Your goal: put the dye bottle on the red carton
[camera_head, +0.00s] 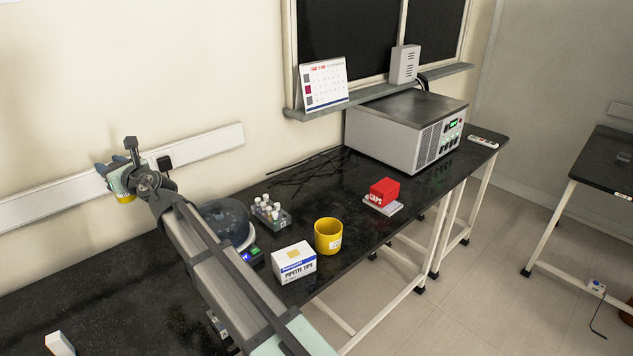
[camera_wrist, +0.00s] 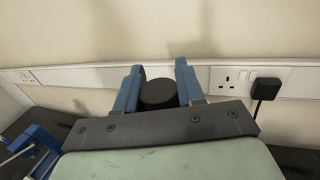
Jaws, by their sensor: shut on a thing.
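My gripper (camera_head: 103,167) is raised at the left of the head view, in front of the wall and above the black bench. Its blue fingers (camera_wrist: 158,76) are shut on a dark, round-topped thing, taken to be the dye bottle (camera_wrist: 158,94), in the wrist view. Only its black top shows clearly; the rest is hidden by the hand. The red carton (camera_head: 384,191), marked CAPS, sits on a flat white-grey thing (camera_head: 383,206) near the bench's front edge, right of centre. My gripper is far to its left.
A yellow pot (camera_head: 328,236), a pipette tips box (camera_head: 294,262), a rack of capped tubes (camera_head: 271,214) and a round dark-topped device (camera_head: 222,222) stand between my gripper and the carton. A grey instrument (camera_head: 408,128) is behind the carton. Wall sockets (camera_wrist: 238,80) are close to my gripper.

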